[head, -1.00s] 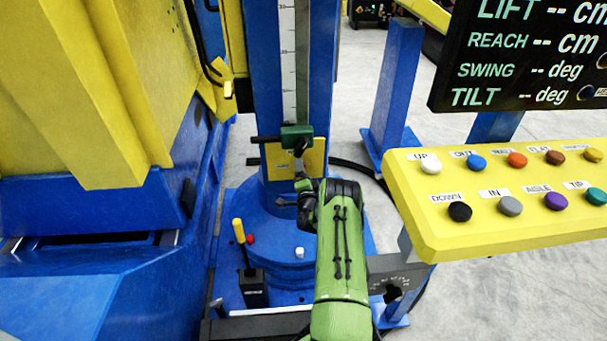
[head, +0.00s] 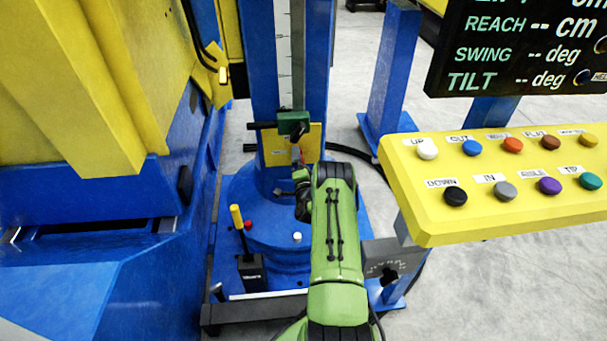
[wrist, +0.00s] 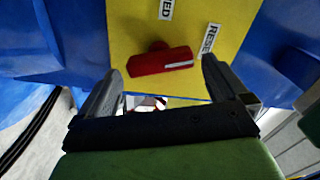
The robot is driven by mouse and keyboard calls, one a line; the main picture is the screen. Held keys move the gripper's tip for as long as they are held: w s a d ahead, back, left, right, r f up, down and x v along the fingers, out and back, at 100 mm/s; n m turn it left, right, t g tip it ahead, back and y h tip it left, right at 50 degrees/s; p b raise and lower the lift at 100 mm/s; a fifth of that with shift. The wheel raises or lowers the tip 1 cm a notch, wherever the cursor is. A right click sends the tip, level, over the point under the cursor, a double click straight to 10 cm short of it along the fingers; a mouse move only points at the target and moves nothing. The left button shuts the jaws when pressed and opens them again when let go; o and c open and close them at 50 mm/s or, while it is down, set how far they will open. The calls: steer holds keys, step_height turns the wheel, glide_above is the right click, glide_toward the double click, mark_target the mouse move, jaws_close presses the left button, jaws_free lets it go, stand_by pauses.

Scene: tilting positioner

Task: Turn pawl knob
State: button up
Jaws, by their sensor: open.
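The pawl knob appears to be the red bar-shaped knob (wrist: 160,62) with a white line on its right half, in the wrist view. It sits on a yellow plate (wrist: 195,20) with partly visible labels, and lies nearly level, slightly tilted. My gripper (wrist: 162,82) is open, with one finger to the lower left and one to the lower right of the knob. The fingers do not appear to touch it. In the head view the yellow plate (head: 312,140) is on the blue column; my arm (head: 333,225) reaches toward it and mostly hides the knob.
A yellow button panel (head: 500,180) stands at the right, under a black display (head: 520,50). A yellow-handled lever (head: 238,217) stands left of my arm. A green clamp (head: 294,122) sits above the plate. Large blue and yellow machinery (head: 80,160) fills the left.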

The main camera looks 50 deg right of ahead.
steer(key=p+v, duration=0.5)
steer(key=v, duration=0.8)
steer(key=shift+s+a, duration=0.15)
steer(key=shift+s, duration=0.1)
steer(key=shift+w+r, duration=0.1)
steer(key=shift+r, duration=0.05)
